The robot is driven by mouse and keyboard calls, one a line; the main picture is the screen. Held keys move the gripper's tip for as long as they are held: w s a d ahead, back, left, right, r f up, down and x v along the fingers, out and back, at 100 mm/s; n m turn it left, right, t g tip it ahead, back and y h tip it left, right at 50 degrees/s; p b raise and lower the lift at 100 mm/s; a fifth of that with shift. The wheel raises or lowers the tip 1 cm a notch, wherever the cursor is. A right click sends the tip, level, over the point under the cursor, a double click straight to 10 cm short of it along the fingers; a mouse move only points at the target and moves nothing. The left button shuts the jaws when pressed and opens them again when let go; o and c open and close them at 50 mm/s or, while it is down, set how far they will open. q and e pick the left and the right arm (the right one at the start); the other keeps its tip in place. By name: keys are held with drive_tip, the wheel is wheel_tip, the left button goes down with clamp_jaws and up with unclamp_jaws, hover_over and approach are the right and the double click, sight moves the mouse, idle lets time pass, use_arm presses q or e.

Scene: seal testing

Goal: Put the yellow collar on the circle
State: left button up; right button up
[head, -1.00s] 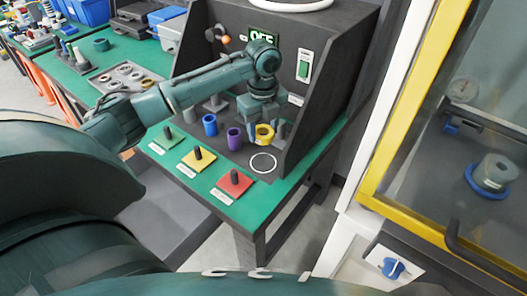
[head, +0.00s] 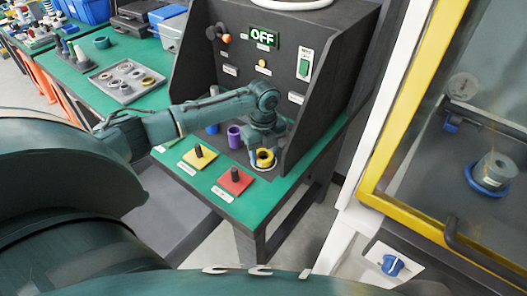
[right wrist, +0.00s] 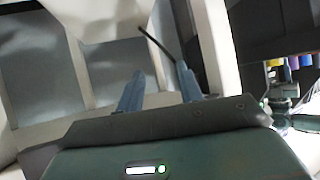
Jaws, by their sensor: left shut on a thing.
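The yellow collar (head: 265,158) is held in my left gripper (head: 264,152), which is shut on it and points down. The collar is over the white circle (head: 262,170) on the dark bench floor; part of the circle's outline shows around its lower edge. I cannot tell whether the collar touches the surface. My right gripper (right wrist: 159,88) shows in the right wrist view, with its two fingers apart and nothing between them, away from the bench.
Red (head: 233,181) and yellow (head: 199,157) plates with dark pegs lie in front. A dark side wall (head: 318,120) rises close on the right.

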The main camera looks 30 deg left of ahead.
use_arm(q)
drive_tip(key=o, duration=1.2)
drive_tip(key=shift+f, duration=0.1)
wheel_tip(320, 180, up, 12)
